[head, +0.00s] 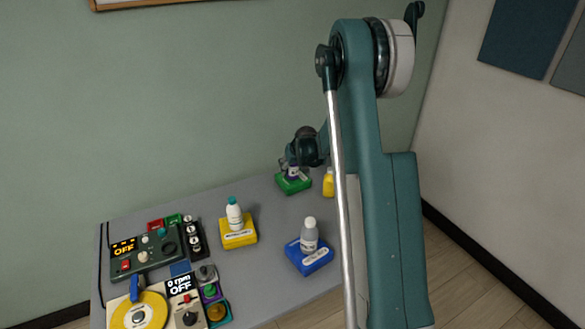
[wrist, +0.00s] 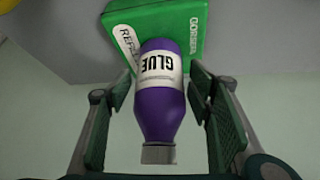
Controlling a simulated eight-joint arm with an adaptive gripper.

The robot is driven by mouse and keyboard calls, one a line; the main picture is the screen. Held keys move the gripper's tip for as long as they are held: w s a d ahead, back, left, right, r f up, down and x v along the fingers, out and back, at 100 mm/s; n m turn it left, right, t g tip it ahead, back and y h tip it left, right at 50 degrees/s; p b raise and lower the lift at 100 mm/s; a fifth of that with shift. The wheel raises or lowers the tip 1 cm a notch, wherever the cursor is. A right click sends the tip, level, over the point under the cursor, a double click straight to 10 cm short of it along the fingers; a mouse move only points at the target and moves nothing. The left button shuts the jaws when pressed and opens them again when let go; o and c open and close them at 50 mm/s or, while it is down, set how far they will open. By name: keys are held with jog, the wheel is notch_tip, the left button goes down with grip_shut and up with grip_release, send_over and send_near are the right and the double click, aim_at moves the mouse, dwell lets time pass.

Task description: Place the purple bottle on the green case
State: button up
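The purple bottle (wrist: 160,112) has a white GLUE label and a grey cap, and stands out between my fingers in the wrist view. Its base end meets the green case (wrist: 172,22) and looks to rest on its top. In the head view the green case (head: 293,187) lies at the table's far right, with the bottle (head: 293,172) upright on it, partly hidden by my gripper. My gripper (wrist: 163,88) is open, one finger on each side of the bottle, with gaps showing between pads and bottle.
A yellow bottle (head: 328,183) stands close right of the green case. A yellow case (head: 238,240) with a white bottle (head: 234,214) and a blue case (head: 309,262) with a grey bottle (head: 310,236) stand nearer. Devices (head: 145,255) fill the table's left.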

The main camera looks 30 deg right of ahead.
jog(key=shift+r, duration=0.1)
jog(key=shift+r, duration=0.15)
jog(key=p+v, duration=0.1)
jog(key=v, duration=1)
jog(key=shift+s+r+p, duration=0.2)
jog(key=shift+r+p, duration=0.1)
jog(key=shift+r, duration=0.05)
jog(key=shift+a+r, duration=0.1)
dwell(0.6)
